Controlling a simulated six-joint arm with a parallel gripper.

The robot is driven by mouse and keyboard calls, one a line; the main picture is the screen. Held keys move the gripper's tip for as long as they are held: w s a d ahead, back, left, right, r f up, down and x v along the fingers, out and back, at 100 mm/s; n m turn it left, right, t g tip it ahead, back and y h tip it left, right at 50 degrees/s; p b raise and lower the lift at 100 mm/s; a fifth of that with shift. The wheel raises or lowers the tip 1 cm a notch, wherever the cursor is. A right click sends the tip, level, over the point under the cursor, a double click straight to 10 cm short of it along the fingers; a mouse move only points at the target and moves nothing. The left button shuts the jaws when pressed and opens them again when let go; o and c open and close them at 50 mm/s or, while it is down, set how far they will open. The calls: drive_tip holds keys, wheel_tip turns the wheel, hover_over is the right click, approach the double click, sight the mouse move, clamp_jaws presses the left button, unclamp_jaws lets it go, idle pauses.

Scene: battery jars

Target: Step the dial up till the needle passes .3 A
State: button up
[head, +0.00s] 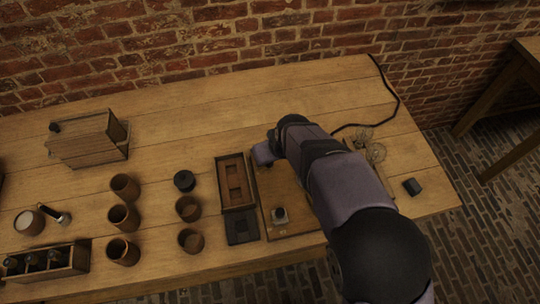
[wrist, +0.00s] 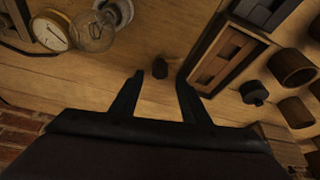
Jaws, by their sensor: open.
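My gripper (wrist: 160,76) is open in the wrist view, its two dark fingers apart. A small dark knob (wrist: 160,68) shows between and just beyond the fingertips, and I cannot tell whether either finger touches it. A round pale-faced meter (wrist: 50,33) is at the upper left of the wrist view; its needle and figures are too small to read. In the head view my gripper (head: 264,153) is over the back of a wooden board (head: 290,229), beside a brown tray. My arm hides the knob and the meter there.
A clear glass bulb (wrist: 92,31) stands beside the meter. The brown tray (head: 237,182) lies left of the board, with a dark round piece (head: 184,181) and several brown jars (head: 124,218) further left. A small fitting (head: 280,215) is on the board.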

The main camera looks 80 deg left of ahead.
drive_tip(key=shift+p+x, duration=0.5)
drive_tip(key=shift+x, duration=1.35)
drive_tip(key=shift+c, duration=0.4)
drive_tip(key=c, duration=1)
